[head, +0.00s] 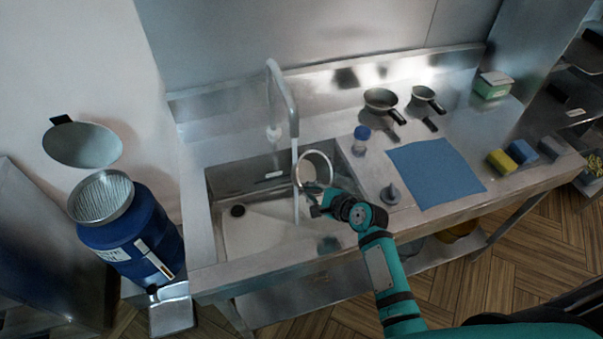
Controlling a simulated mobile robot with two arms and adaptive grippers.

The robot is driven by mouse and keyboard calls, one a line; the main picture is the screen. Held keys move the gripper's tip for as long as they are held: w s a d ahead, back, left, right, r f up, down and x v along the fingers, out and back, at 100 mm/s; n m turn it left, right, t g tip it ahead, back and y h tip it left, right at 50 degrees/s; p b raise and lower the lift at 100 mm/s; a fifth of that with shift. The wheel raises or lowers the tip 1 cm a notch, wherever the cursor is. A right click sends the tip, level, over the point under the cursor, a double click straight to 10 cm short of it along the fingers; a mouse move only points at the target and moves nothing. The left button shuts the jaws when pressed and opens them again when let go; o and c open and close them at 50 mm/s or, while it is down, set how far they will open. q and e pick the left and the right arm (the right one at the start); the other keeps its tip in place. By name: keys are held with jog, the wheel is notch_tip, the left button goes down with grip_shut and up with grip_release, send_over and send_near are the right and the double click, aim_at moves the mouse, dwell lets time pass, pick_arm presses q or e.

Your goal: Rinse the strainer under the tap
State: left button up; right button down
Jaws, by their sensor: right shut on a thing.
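The round strainer (316,164) is in my right gripper (318,201), which is shut on it. It is held up over the sink basin (255,233), tilted so its round rim faces me. The tap (283,88) arches over the basin from the back edge. A thin pale stream of water (296,185) falls from its spout into the basin. The stream passes at the strainer's left edge; I cannot tell whether it touches the mesh. The strainer's handle is mostly hidden by the gripper. My left gripper is not in view.
Right of the basin are a blue cloth (436,171), a blue-capped bottle (360,143), a grey conical piece (390,194) and two small black-handled pans (381,99) (424,93). Sponges (502,162) lie farther right. A blue drum (133,237) stands left of the sink.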

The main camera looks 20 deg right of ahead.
jog(key=s+d+p, duration=0.1)
jog(key=s+d, duration=0.2)
jog(key=s, duration=0.2)
jog(key=shift+d, duration=0.35)
jog(key=shift+s+f, duration=0.1)
jog(key=shift+f, duration=0.1)
dwell(1.0)
jog(key=s+d+r, duration=0.3)
jog(key=r, duration=0.1)
jog(key=shift+s+r+p, duration=0.25)
jog(key=shift+s+p, duration=0.15)
dwell(0.7)
